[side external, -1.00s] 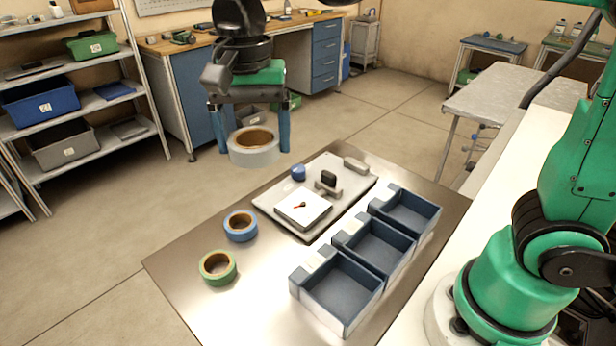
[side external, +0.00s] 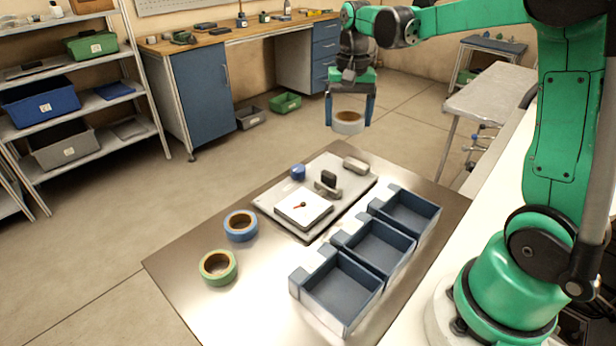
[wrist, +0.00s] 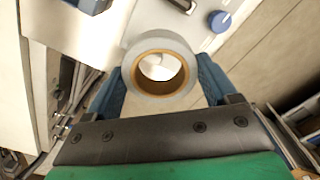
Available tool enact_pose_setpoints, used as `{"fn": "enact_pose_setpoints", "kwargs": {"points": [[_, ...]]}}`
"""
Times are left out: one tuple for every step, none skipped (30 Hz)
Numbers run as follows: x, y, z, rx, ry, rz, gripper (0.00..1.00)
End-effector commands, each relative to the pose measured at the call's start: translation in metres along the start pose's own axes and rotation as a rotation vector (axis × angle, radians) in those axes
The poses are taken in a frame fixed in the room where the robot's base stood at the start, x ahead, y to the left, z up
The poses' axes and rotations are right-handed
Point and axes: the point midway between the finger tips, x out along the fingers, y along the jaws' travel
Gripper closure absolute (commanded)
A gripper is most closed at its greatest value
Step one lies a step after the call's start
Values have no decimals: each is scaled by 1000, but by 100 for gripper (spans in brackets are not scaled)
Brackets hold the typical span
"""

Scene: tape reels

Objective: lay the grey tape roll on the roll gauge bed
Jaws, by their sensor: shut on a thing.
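The grey tape roll (side external: 347,127) has a brown core and hangs in the air between the two blue fingers of my gripper (side external: 349,110), which is shut on it. In the wrist view the roll (wrist: 160,97) sits between the fingers, its hole facing the camera. The roll gauge bed (side external: 268,205) is a light grey plate on the metal table, with a white dial with a red needle, a dark block on a grey support and a blue knob (side external: 298,171). The held roll is above the bed's far end, apart from it; its exact height is unclear.
A blue tape roll (side external: 240,226) and a green tape roll (side external: 218,267) lie on the table at left. Three dark blue open bins (side external: 338,291) line the right side of the bed. A grey rounded piece (side external: 356,165) stands at the bed's far corner.

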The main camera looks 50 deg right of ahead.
Motion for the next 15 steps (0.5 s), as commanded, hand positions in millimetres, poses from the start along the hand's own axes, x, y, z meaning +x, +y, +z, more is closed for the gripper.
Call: {"fn": "enact_pose_setpoints", "kwargs": {"points": [[13,0,0,0,0,0,71],[21,0,0,0,0,0,71],[31,0,0,0,0,0,71],[38,0,0,0,0,0,71],[45,0,0,0,0,0,71],[55,0,0,0,0,0,71],[61,0,0,0,0,0,71],[66,0,0,0,0,0,71],[73,0,0,0,0,0,71],[77,0,0,0,0,0,71],[81,0,0,0,0,0,71],[84,0,0,0,0,0,71],[86,0,0,0,0,0,71],[88,0,0,0,0,0,71],[91,0,0,0,0,0,71]]}}
